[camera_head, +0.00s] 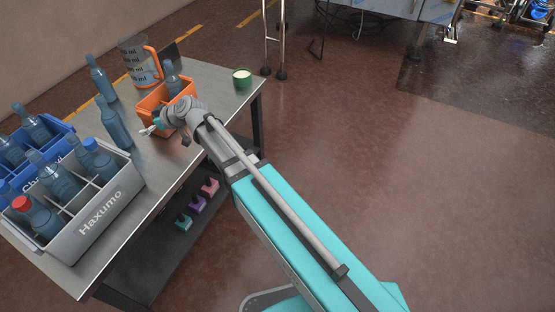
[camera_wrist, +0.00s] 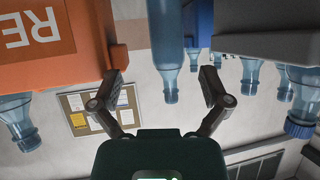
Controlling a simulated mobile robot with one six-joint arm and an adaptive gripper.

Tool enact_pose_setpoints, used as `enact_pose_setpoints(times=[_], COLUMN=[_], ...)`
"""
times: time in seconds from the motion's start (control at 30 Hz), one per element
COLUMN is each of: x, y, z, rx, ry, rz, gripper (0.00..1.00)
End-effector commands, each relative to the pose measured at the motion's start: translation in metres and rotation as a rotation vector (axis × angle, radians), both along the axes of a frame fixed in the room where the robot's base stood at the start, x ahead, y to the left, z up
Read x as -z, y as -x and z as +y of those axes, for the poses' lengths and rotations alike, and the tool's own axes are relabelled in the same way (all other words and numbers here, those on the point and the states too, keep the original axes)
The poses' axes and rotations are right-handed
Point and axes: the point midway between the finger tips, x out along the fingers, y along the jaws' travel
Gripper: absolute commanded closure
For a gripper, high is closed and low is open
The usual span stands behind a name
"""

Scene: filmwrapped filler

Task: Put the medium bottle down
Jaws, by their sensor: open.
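My gripper (camera_head: 152,130) is open and empty just in front of the orange crate, low over the table. In the wrist view, which is upside down, my gripper (camera_wrist: 162,82) has its two fingers spread apart. A clear blue bottle (camera_head: 115,123) stands upright on the table to its left, between the gripper and the grey crate. A bottle (camera_wrist: 165,50) shows beyond the finger gap, probably the same one. Another bottle (camera_head: 101,80) stands at the table's back left, and one bottle (camera_head: 172,79) is in the orange crate (camera_head: 152,112). I cannot tell which is the medium bottle.
A grey crate (camera_head: 112,208) marked Haxumo and a blue crate (camera_head: 62,129) hold several bottles at the left. A measuring jug (camera_head: 142,75) with an orange handle and a green cup (camera_head: 242,80) stand at the back. The table's right front strip (camera_head: 160,168) is bare.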

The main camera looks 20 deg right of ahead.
Motion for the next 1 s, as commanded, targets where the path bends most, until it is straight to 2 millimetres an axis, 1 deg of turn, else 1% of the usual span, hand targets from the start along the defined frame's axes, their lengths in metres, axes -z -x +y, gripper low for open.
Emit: enact_pose_setpoints(times=[0.03, 0.07, 0.17, 0.2, 0.27, 0.3, 0.37, 0.4, 0.47, 0.5, 0.57, 0.6, 0.7, 0.8, 0.9, 1.0], x=[0.006, 0.01, 0.027, 0.035, 0.047, 0.055, 0.066, 0.072, 0.081, 0.086, 0.092, 0.094, 0.098, 0.1, 0.1, 0.1], y=[0.005, 0.008, 0.02, 0.027, 0.038, 0.046, 0.06, 0.07, 0.086, 0.097, 0.114, 0.125, 0.148, 0.164, 0.172, 0.175], z=[-0.017, -0.027, -0.068, -0.088, -0.12, -0.142, -0.176, -0.198, -0.232, -0.254, -0.284, -0.302, -0.339, -0.362, -0.374, -0.377], rx=[0.015, 0.023, 0.071, 0.098, 0.152, 0.193, 0.263, 0.314, 0.402, 0.462, 0.554, 0.616, 0.749, 0.846, 0.898, 0.915], ry=[0.023, 0.04, 0.107, 0.14, 0.194, 0.229, 0.286, 0.322, 0.377, 0.411, 0.46, 0.486, 0.544, 0.582, 0.601, 0.608], rz=[0.033, 0.059, 0.164, 0.216, 0.3, 0.358, 0.445, 0.504, 0.591, 0.648, 0.725, 0.771, 0.865, 0.924, 0.953, 0.963], gripper=[0.03, 0.03, 0.03, 0.03, 0.03, 0.03, 0.03, 0.03, 0.03, 0.03, 0.03, 0.03, 0.03, 0.03, 0.03, 0.03])
